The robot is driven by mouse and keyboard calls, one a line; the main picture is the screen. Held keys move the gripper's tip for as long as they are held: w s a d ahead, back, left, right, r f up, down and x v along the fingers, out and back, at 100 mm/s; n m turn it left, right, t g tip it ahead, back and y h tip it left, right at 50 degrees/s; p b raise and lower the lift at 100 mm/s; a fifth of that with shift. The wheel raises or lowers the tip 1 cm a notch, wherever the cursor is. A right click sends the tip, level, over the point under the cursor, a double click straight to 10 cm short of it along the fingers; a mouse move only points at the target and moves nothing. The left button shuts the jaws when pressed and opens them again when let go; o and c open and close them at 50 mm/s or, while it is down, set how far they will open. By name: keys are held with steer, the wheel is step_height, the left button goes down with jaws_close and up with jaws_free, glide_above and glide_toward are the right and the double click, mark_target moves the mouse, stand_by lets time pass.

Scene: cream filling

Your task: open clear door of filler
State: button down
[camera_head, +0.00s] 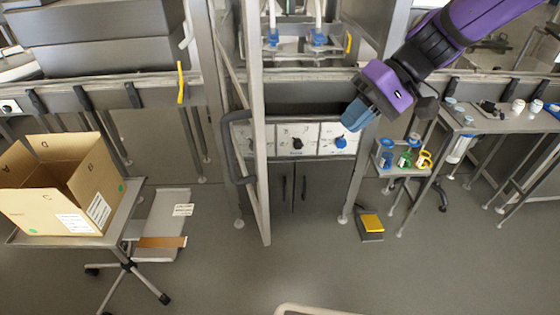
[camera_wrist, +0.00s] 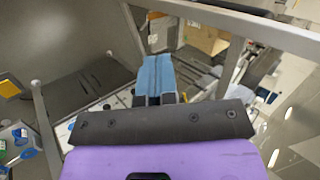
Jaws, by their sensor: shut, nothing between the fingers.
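The clear door (camera_head: 257,190) of the filler stands swung open toward the camera, seen nearly edge-on as a grey metal frame with a dark handle (camera_head: 229,150) on its left side. My gripper (camera_head: 350,122) has blue fingers pressed together and empty. It is to the right of the door, in front of the right part of the filler's opening, apart from the handle. In the wrist view the shut fingers (camera_wrist: 155,62) point toward the door's grey frame (camera_wrist: 250,26), which crosses the upper right.
A cardboard box (camera_head: 60,190) stands on a wheeled stand at left. A yellow-topped pedal (camera_head: 371,224) is on the floor. A table (camera_head: 490,120) with small parts is at right. The middle floor is clear.

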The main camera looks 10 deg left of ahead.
steer(key=s+a+f, duration=0.5)
steer(key=a+f, duration=0.3)
steer(key=a, duration=0.4)
steer(key=shift+a+f+g+y, duration=0.15)
steer(key=shift+f+g+y, duration=0.05)
steer(key=shift+g+y, duration=0.1)
